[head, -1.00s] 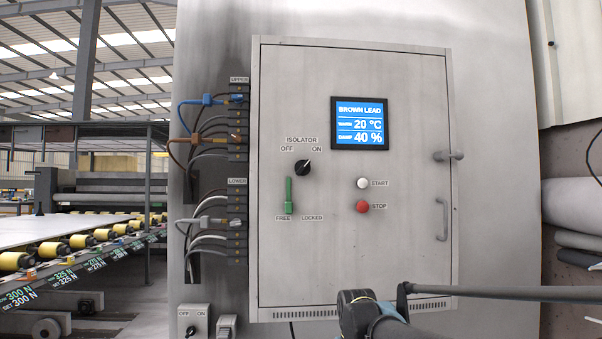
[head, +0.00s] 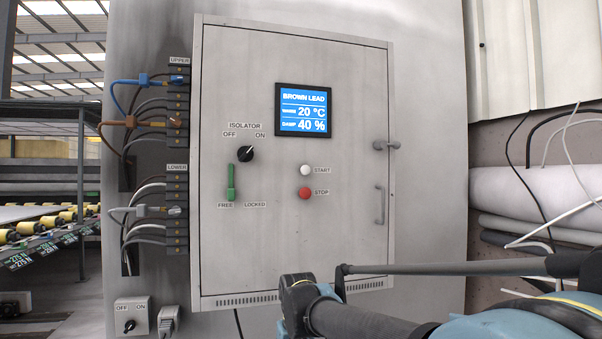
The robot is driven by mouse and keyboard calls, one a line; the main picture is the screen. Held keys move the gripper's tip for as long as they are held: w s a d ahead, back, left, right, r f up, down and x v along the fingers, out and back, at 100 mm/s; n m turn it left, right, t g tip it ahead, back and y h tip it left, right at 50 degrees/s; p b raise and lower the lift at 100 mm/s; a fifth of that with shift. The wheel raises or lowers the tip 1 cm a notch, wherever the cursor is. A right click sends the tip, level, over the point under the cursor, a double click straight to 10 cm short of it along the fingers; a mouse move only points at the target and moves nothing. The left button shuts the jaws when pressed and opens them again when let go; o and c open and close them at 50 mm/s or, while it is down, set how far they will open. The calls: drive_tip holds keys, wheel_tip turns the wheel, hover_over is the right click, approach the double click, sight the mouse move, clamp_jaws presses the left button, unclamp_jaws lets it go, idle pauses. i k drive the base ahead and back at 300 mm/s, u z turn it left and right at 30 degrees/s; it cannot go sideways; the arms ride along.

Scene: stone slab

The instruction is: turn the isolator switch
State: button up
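The isolator switch (head: 246,154) is a round black knob on the grey cabinet door (head: 345,235), under the label ISOLATOR with OFF at left and ON at right. Its white mark points up and right, toward ON. Just below it to the left is a green upright lever (head: 231,183) above the words FREE and LOCKED, standing on the FREE side. My arm shows at the lower right, in front of the door's lower part and apart from the switch. My gripper is not in view.
A screen (head: 303,110) reads BROWN LEAD. White START (head: 306,170) and red STOP (head: 305,193) buttons and a door handle (head: 380,204) are to the right. Cables plug in along the left edge. A small OFF/ON switch box (head: 133,317) is at lower left.

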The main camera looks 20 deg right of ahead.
sight(245, 153)
drive_tip(key=u, duration=0.35)
drive_tip(key=k, duration=1.85)
drive_tip(key=z, duration=0.8)
drive_tip(key=i, duration=1)
